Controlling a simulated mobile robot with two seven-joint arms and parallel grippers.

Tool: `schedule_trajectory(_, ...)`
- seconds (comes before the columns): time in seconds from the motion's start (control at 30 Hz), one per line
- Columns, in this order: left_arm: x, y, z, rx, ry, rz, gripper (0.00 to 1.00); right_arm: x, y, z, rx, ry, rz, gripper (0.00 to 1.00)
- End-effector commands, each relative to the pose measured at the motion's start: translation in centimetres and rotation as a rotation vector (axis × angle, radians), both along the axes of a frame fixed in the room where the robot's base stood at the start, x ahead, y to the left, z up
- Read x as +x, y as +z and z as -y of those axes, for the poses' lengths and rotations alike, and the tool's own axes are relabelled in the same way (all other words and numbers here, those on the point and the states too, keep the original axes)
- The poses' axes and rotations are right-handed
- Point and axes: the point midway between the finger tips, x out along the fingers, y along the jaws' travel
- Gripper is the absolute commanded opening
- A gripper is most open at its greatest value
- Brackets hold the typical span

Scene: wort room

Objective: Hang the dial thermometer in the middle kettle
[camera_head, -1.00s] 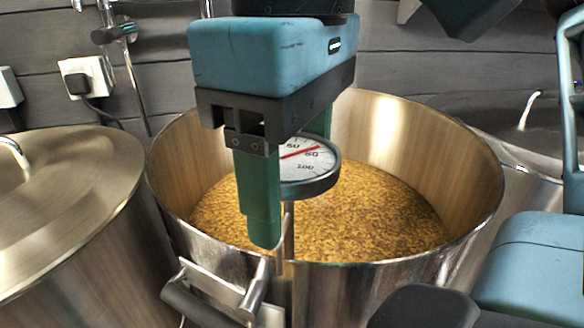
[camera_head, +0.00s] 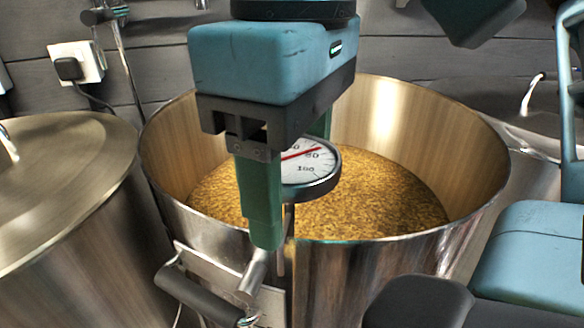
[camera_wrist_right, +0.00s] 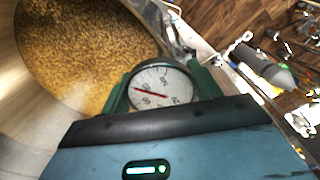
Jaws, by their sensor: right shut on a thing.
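The dial thermometer (camera_head: 312,167) has a round white face with a red needle and a thin metal stem. The dial also shows between the fingers in the right wrist view (camera_wrist_right: 160,88). The middle kettle (camera_head: 385,270) is an open steel pot with grain inside. The thermometer is at the kettle's near rim, dial above it. My left gripper is not in view.
A black-gripped kettle handle (camera_head: 197,296) juts out just below the gripper. A lidded kettle (camera_head: 65,190) stands at left, and another kettle (camera_head: 480,95) at right behind. A socket with a plug (camera_head: 75,65) is on the back wall. The kettle's opening behind the gripper is free.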

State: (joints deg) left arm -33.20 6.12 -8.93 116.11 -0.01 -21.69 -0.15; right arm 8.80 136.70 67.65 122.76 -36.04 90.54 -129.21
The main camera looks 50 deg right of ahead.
Motion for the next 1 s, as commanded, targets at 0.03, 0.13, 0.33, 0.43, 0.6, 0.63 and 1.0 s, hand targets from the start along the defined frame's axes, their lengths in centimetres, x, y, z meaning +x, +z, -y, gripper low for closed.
schedule_trajectory(0.03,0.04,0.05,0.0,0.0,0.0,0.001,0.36,0.0,0.03,0.0,0.0,0.0,0.001,0.35)
schedule_trajectory(0.13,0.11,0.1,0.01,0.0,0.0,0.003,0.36,0.0,0.04,0.0,0.0,0.0,0.001,0.35)
schedule_trajectory(0.33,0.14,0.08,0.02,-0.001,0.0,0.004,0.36,0.0,-0.14,0.0,0.0,0.0,0.0,0.35)
schedule_trajectory(0.43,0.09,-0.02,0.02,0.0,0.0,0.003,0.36,0.0,-0.39,-0.01,0.0,0.0,0.0,0.35)
schedule_trajectory(0.6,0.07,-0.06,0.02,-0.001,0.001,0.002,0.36,-0.01,-0.53,-0.01,0.0,0.0,0.0,0.35)
schedule_trajectory(0.63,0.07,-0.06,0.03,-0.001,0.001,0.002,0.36,-0.01,-0.53,-0.01,0.0,0.0,-0.001,0.35)
schedule_trajectory(1.0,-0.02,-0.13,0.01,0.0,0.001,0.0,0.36,-0.01,-0.52,-0.01,0.0,0.001,-0.001,0.88)
